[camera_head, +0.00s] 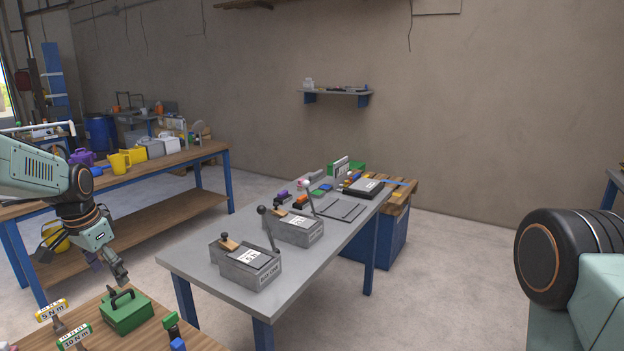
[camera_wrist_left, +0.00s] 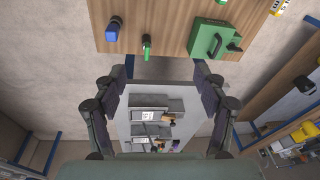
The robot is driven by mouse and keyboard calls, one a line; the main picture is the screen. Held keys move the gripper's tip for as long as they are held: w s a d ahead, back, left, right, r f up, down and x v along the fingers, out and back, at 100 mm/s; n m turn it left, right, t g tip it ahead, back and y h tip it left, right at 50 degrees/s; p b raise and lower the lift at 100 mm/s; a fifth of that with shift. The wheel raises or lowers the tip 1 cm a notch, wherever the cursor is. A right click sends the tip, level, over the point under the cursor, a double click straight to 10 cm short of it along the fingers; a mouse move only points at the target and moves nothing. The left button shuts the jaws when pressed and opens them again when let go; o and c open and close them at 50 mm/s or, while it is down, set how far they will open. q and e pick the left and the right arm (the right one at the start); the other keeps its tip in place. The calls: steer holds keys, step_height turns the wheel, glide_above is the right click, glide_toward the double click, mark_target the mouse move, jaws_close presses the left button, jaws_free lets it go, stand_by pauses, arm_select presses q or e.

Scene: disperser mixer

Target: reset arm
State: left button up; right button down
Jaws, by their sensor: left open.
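My left gripper (camera_head: 108,262) hangs at the left of the head view, above and behind the near wooden table (camera_head: 203,339). In the left wrist view its two fingers (camera_wrist_left: 166,95) stand wide apart with nothing between them. A green box with a handle (camera_head: 126,312) sits on that table, close to the gripper in the picture but apart from it. It also shows in the left wrist view (camera_wrist_left: 205,38). Only part of my right arm (camera_head: 600,300) shows at the right of the head view. My right gripper is out of view.
A grey table (camera_head: 190,261) in the middle carries two grey boxes with levers (camera_head: 248,268) and small parts. A wooden workbench (camera_head: 190,158) with yellow jugs (camera_head: 119,163) stands at the left. Labelled tools (camera_head: 75,336) stand on the near table. Open floor (camera_head: 440,290) lies right of the grey table.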

arm_select(q)
steer(key=s+d+f+n+t+h+b, duration=0.1)
steer(key=s+d+f+n+b, duration=0.2)
steer(key=d+f, duration=0.7)
steer(key=s+d+f+n+t+b, duration=0.1)
steer(key=s+d+f+t+b, duration=0.15)
steer(key=s+d+f, duration=0.7)
steer(key=s+d+f+g+b, duration=0.2)
steer(key=s+f+b, duration=0.4)
steer(key=s+f, duration=0.5)
steer(key=s+d+f+g+b, duration=0.2)
steer(key=s+f+b, duration=0.3)
steer(key=s+f, duration=0.6)
steer(key=s+g, duration=0.1)
steer(key=s, duration=0.5)
steer(key=shift+s+d+f+g+y+b, duration=0.3)
steer(key=shift+s+d+f+g+b, duration=0.05)
steer(key=shift+s+f+b, duration=0.05)
arm_select(e)
step_height(320, 180, down, 17)
steer(key=shift+w+a+f, duration=0.15)
steer(key=shift+w+a, duration=0.05)
steer(key=shift+a, duration=0.1)
arm_select(q)
steer(key=shift+w, duration=0.1)
arm_select(e)
steer(key=shift+w, duration=0.1)
